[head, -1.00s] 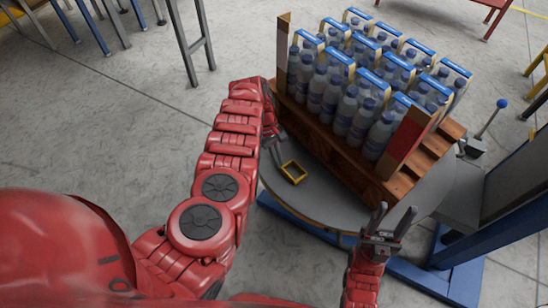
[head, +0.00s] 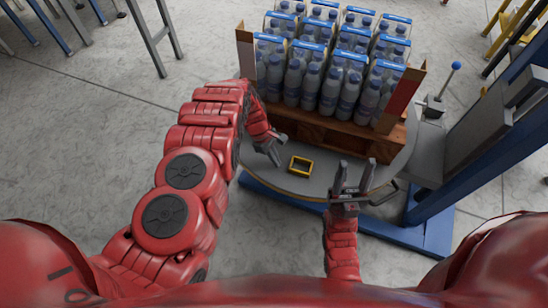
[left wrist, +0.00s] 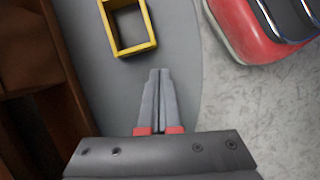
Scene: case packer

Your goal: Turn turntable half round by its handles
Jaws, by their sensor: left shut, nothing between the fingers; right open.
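The turntable (head: 262,171) is a round grey plate on a blue base. It carries a wooden pallet (head: 325,131) with blue-topped packs of water bottles. A yellow rectangular handle (head: 301,165) lies on the plate's near side. It also shows in the left wrist view (left wrist: 150,28). My left gripper (head: 278,157) is shut and empty, just left of the yellow handle and apart from it. In the wrist view its closed fingertips (left wrist: 158,74) point over the grey plate below the handle. My right gripper (head: 354,176) is open and empty near the plate's front right rim, beside a dark loop (head: 383,196).
A blue post and machine frame (head: 480,150) stands close on the right. A lever with a blue ball (head: 455,66) rises behind the plate's right side. Grey table legs (head: 157,35) stand at the upper left.

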